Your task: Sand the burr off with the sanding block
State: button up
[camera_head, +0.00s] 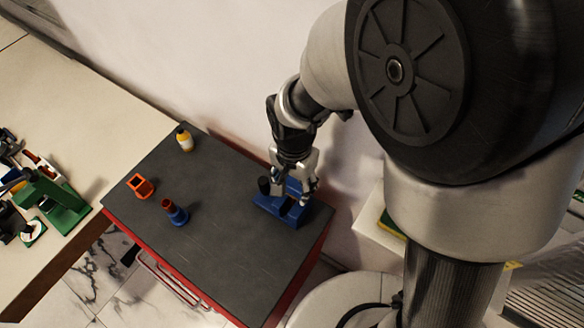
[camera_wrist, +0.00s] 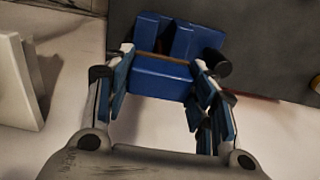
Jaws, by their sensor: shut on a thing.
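My gripper (camera_head: 294,188) is at the blue rig (camera_head: 268,205) on the right end of the dark cabinet top. In the wrist view, the fingers (camera_wrist: 162,62) are shut on a blue block (camera_wrist: 163,80) with a brown strip along its far edge. This looks like the sanding block. Blue uprights of the rig (camera_wrist: 183,40) stand just beyond it. I cannot tell whether the block touches the rig. A dark cylinder (camera_wrist: 215,64) is close beside the right finger; it also shows in the head view (camera_head: 264,185). The burr cannot be made out.
On the cabinet top (camera_head: 225,215) stand a yellow bottle (camera_head: 184,139), an orange open box (camera_head: 141,186) and a blue-and-red piece (camera_head: 174,212). The wall is close behind. The middle of the top is clear. A pale bench (camera_head: 90,105) with a green device (camera_head: 55,205) stands left.

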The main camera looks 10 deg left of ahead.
jog(key=shift+s+d, duration=0.1)
jog(key=shift+s, duration=0.05)
jog(key=shift+s+d+r+p, duration=0.15)
jog(key=shift+d+r+p, duration=0.25)
jog(key=shift+r+p, duration=0.4)
jog(key=shift+s+d+r+p, duration=0.1)
jog(key=shift+d+r+p, duration=0.4)
jog(key=shift+r, duration=0.4)
jog(key=shift+s+d+r+p, duration=0.2)
jog(key=shift+d+r+p, duration=0.2)
jog(key=shift+r+p, duration=0.35)
